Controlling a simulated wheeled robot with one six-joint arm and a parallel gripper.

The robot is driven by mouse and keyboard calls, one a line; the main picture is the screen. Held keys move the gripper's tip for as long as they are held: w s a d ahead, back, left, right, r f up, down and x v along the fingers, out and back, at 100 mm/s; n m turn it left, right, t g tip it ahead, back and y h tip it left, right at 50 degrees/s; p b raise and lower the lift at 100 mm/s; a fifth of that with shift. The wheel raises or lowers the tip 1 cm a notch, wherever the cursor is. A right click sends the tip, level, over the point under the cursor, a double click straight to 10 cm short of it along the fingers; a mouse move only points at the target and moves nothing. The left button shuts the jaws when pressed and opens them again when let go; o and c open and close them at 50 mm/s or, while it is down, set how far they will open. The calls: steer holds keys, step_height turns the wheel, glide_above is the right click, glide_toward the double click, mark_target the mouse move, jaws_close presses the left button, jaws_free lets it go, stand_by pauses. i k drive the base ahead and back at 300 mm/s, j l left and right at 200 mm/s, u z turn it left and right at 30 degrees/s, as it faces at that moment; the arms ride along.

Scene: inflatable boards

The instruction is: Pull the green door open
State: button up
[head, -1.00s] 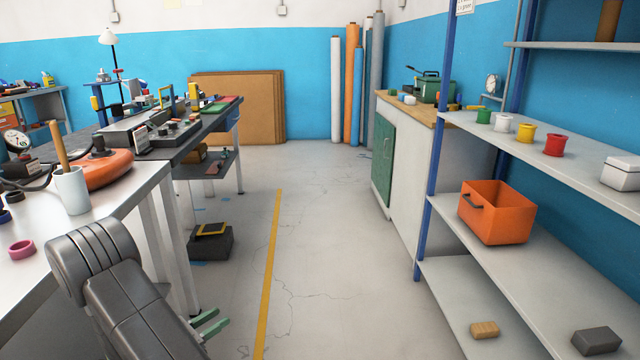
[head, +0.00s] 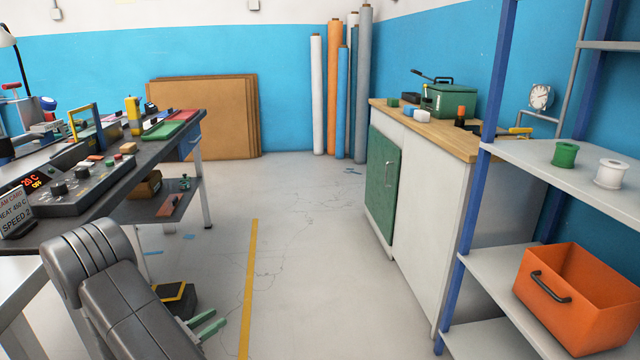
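The green door (head: 381,184) is on the front of a white cabinet (head: 428,225) with a wooden top, right of centre and some way ahead. The door looks shut, and a thin upright handle (head: 389,173) shows on it. My gripper (head: 212,327) is low in the head view, left of centre, with two green fingers spread apart and nothing seen between them. It is far from the door, across the open floor. My grey arm covers part of the lower left.
A workbench (head: 120,178) with devices stands left; a dark box (head: 176,297) lies on the floor by my gripper. A blue-posted shelf (head: 490,150) holding an orange bin (head: 578,300) is close on the right. The floor (head: 310,250) between is clear.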

mark_target(383, 156)
steer(key=i+z, duration=0.25)
steer(key=i, duration=1.45)
steer(key=i+j+z, duration=0.1)
steer(key=i+z, duration=0.25)
steer(key=i, duration=0.15)
steer(key=i+j+z, duration=0.25)
steer(key=i+z, duration=0.15)
steer(key=i+l, duration=0.5)
steer(key=i, duration=0.15)
